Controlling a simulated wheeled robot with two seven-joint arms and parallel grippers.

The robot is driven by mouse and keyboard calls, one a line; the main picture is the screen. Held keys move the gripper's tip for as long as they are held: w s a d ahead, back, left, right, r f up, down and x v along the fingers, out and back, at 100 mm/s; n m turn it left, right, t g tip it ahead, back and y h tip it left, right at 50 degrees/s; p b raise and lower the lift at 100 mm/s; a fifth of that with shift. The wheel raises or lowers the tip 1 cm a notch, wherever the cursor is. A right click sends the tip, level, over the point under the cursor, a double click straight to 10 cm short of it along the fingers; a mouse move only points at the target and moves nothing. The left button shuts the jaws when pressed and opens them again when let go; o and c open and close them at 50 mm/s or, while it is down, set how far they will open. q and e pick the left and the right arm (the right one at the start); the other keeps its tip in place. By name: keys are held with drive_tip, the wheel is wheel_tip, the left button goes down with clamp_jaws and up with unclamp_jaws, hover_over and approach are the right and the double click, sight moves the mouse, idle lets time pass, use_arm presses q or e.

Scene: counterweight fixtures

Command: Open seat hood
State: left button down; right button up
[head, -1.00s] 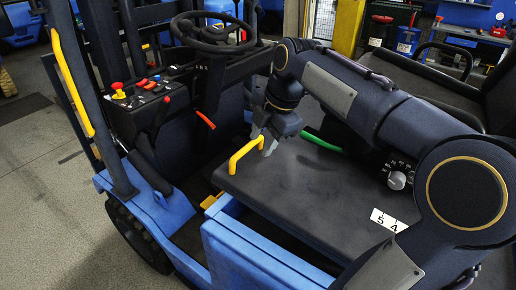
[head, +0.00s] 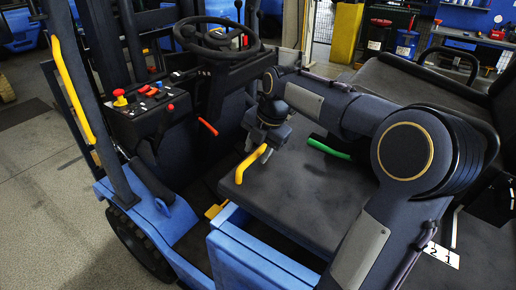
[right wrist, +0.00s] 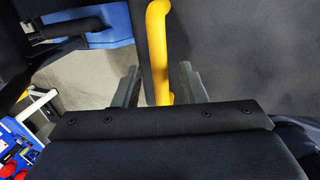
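The seat hood (head: 300,190) is a dark flat panel on the blue forklift, lying down level. A yellow bar handle (head: 240,171) stands at its front left edge; it also shows in the right wrist view (right wrist: 158,50). My right gripper (head: 263,148) reaches down over the far end of this handle. In the right wrist view the fingers (right wrist: 160,88) stand apart, one on each side of the yellow bar, with visible gaps. The gripper is open around the handle. The far end of the handle is partly hidden by the gripper. My left gripper is not in view.
The steering wheel (head: 217,36) and a control console (head: 150,105) with red and yellow knobs stand to the left. A red lever (head: 208,127) and a green bar (head: 328,148) are near the hood. The black seat (head: 425,85) is behind my arm.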

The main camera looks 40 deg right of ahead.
clamp_jaws()
drive_tip(key=shift+r, duration=0.1)
